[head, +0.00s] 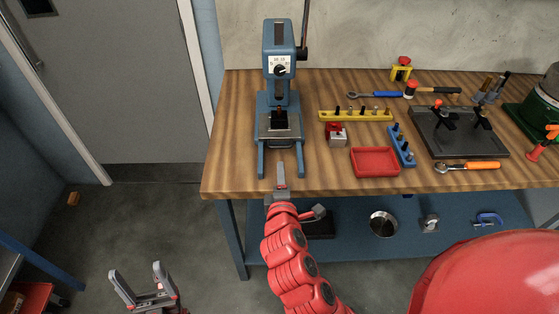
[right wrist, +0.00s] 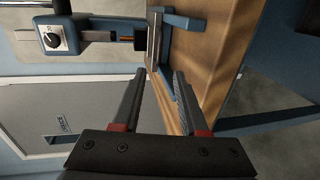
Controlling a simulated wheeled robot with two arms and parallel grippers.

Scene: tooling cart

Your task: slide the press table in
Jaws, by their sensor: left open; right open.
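The blue arbor press (head: 279,50) stands upright at the left of the wooden bench and also shows in the right wrist view (right wrist: 55,38). Its press table (head: 265,131) is a grey plate low between the two forward feet, under the ram. The plate shows edge-on in the right wrist view (right wrist: 153,45). My right gripper (head: 281,168) is open and empty at the bench's front edge, just in front of the press table and apart from it. It shows in the right wrist view (right wrist: 160,73). My left gripper (head: 141,272) is open and empty over the floor, left of the bench.
The wooden bench (head: 232,160) carries a red tray (head: 375,162), a yellow peg rack (head: 355,115), a blue peg rack (head: 401,146) and a small block (head: 337,138) right of the press. A blue lower shelf (head: 355,245) holds several items. Bench left of the press is clear.

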